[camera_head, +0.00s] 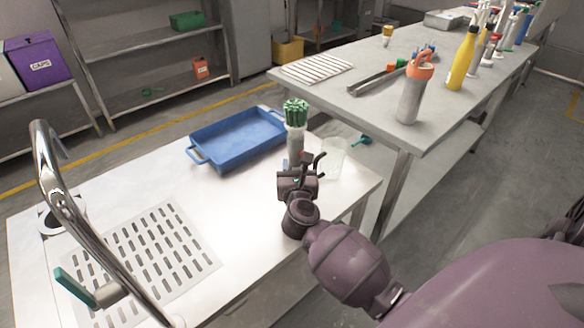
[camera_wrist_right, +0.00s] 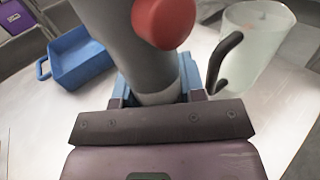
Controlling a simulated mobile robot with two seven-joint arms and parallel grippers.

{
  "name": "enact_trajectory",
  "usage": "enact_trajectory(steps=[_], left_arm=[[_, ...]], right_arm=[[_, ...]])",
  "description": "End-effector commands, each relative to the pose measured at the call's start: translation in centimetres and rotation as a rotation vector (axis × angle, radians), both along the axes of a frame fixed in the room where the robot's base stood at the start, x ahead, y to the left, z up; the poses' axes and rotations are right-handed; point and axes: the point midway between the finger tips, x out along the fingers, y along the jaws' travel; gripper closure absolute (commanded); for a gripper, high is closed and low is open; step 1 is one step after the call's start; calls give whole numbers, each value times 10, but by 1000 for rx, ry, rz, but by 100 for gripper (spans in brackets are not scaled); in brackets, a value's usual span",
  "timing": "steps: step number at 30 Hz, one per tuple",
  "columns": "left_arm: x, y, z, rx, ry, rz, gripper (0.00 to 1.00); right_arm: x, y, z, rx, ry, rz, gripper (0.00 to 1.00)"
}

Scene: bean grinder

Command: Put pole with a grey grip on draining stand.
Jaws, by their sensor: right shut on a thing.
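A grey cylinder with a bundle of green tips at its top (camera_head: 295,138), which looks like the pole with a grey grip, stands upright in my right gripper (camera_head: 297,168). In the right wrist view the thick grey shaft (camera_wrist_right: 130,40) rises between the blue fingers (camera_wrist_right: 155,92), and the gripper is shut on it. A red round knob (camera_wrist_right: 163,20) shows in front of the shaft. Its lower end is hidden by the gripper. The draining stand seems to be the slotted panel (camera_head: 150,250) at the left of the white counter. My left gripper is out of view.
A blue tray (camera_head: 215,158) lies behind and left of the gripper. A translucent jug (camera_head: 333,158) with a dark handle stands close on its right. A chrome tap (camera_head: 60,200) arches over the slotted panel. The counter between panel and gripper is clear.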

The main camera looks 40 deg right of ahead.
Motion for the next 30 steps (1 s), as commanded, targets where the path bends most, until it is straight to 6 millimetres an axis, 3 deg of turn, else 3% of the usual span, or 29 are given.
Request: enact_trajectory(steps=[12, 13, 18, 30], left_arm=[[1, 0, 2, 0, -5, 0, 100], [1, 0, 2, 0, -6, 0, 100], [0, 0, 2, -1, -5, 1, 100], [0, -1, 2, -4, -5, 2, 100]], right_arm=[[0, 0, -2, 1, -3, 1, 91], [0, 0, -3, 0, -2, 1, 61], [0, 0, -2, 0, -4, 0, 38], [-4, 3, 3, 1, -3, 0, 38]])
